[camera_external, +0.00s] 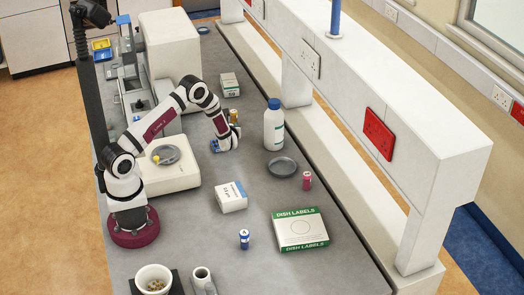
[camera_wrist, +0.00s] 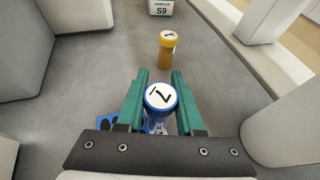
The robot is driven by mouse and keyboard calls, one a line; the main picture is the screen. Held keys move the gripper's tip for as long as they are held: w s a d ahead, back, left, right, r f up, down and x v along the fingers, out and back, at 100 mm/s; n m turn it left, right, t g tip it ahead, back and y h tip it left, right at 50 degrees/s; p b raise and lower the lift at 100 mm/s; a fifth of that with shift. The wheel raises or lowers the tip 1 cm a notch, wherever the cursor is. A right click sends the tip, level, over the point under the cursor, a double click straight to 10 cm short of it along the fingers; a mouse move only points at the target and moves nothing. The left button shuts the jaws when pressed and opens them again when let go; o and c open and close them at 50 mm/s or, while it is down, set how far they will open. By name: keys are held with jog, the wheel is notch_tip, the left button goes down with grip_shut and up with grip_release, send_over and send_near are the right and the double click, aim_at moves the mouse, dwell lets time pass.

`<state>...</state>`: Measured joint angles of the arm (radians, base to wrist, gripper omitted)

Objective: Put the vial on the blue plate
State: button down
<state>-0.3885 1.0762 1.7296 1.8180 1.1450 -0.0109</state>
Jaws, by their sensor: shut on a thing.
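My gripper (camera_wrist: 159,78) is shut on a vial (camera_wrist: 160,97) with a blue rim and a white cap top marked with a dark figure like a 7. The vial stands between the two green fingers, its lower body mostly hidden. A blue piece with dark holes (camera_wrist: 107,122), possibly the blue plate, shows beside the left finger, partly covered by my gripper. In the external view my gripper (camera_external: 220,146) is low over the bench, with this blue piece (camera_external: 214,147) at its left; the held vial cannot be made out there.
A yellow vial (camera_wrist: 168,50) stands beyond my gripper. A white bottle (camera_external: 273,128) with a blue cap stands close at the right. A grey dish (camera_external: 282,167), pink vial (camera_external: 307,181), blue vial (camera_external: 244,239), white box (camera_external: 231,197) and dish-label box (camera_external: 300,229) lie nearer the front.

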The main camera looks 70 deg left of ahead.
jog(key=c, duration=0.5)
grip_release()
jog(key=shift+c, duration=0.2)
jog(key=v, duration=1.2)
jog(key=s+d+r+n+g, duration=0.2)
jog(key=s+r+n+g, duration=0.2)
jog(key=s+r+n, duration=0.45)
jog(key=s+d+r+n+h, duration=0.2)
jog(key=s+d+h, duration=0.3)
jog(key=s+d, duration=0.4)
jog(key=s+d+r+n+h, duration=0.3)
jog(key=s+d+n+h, duration=0.2)
jog(key=s+d, duration=0.4)
jog(key=shift+s+d+h, duration=0.3)
jog(key=shift+d+h, duration=0.15)
jog(key=shift+h, duration=0.05)
jog(key=shift+r+n, duration=0.1)
jog(key=shift+n, duration=0.15)
